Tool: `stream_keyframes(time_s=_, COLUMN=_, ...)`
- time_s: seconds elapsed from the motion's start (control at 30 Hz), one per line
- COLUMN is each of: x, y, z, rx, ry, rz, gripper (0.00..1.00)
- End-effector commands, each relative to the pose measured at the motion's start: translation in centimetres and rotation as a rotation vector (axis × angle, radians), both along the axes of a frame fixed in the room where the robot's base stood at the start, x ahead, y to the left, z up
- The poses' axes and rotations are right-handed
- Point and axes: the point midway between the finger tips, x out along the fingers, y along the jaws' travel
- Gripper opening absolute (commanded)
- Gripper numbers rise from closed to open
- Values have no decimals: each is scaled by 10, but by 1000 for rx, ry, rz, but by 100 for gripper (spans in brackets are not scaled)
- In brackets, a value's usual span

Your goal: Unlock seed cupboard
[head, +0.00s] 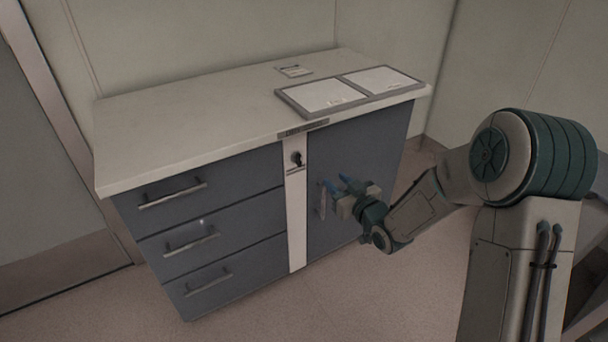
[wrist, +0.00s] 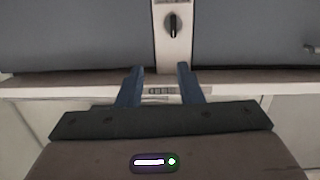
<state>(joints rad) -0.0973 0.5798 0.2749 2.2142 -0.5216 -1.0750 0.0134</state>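The seed cupboard is most likely the blue-grey door (head: 365,145) at the right of the cabinet, with an upright bar handle (head: 322,203). A dark lock knob (head: 297,159) sits high on the white strip (head: 297,225) between door and drawers. In the wrist view, where the cabinet appears upside down, the knob (wrist: 173,26) shows an upright grip, beyond and slightly right of the midpoint between my fingertips. My gripper (head: 336,183) is in front of the door, right of and below the knob. Its blue fingers (wrist: 160,70) are apart, with nothing between them, not touching the knob.
Several drawers with bar handles (head: 190,240) fill the cabinet's left side. The countertop (head: 190,105) overhangs the front and carries a grey two-panel tray (head: 290,97) and a small card (head: 294,71). A label (head: 303,129) is on its front edge. Floor (head: 335,305) in front is clear.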

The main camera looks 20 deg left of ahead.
Motion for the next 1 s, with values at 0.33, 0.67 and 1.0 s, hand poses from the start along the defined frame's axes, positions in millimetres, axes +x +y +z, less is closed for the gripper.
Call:
stream_keyframes(time_s=0.33, x=2, y=28, z=-17, rx=105, ry=-48, rz=56, gripper=33)
stream_keyframes(time_s=0.67, x=41, y=74, z=-18, rx=103, ry=-47, rz=56, gripper=33)
stream_keyframes(time_s=1.0, x=75, y=113, z=-17, rx=102, ry=-46, rz=54, gripper=33)
